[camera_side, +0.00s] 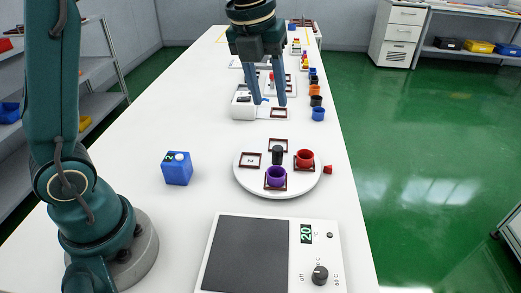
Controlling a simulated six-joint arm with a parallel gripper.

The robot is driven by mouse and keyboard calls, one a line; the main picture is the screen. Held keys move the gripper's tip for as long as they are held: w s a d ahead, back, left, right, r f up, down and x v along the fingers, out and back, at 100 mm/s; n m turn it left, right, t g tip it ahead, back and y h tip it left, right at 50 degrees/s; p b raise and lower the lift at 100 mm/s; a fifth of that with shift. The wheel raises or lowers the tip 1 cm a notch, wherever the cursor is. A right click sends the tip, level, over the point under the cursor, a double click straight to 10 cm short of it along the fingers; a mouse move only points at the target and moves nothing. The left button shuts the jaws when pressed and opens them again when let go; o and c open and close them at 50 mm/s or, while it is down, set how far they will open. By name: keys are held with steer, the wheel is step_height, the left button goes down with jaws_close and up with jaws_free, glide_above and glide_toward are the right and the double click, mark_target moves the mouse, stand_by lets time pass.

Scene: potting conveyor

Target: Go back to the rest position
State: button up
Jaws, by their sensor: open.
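My gripper (269,101) hangs over the middle of the white table, pointing down with its two fingers spread apart. It is open, and nothing shows between the fingers. It is above and behind a round white turntable (243,183). On the turntable are a red pot (305,159) and a purple pot (276,178), each on a brown square frame, around a dark central knob (277,155). Other brown frames on it, at the left (250,160) and back (278,145), hold no pot.
A hot plate (250,255) with a dial is in front. Several coloured pots (318,114) line the right table edge. A small red piece (328,169) lies beside the turntable. The left table side looks clear.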

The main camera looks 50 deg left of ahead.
steer(key=s+d+r+n+t, duration=0.1)
steer(key=s+r+n+t, duration=0.15)
steer(key=s+n, duration=0.85)
steer(key=s+f+n, duration=0.5)
steer(key=n, duration=1.3)
steer(key=shift+s+d+f+n, duration=0.15)
steer(key=shift+s+f+n, duration=0.2)
steer(key=shift+f+n, duration=0.05)
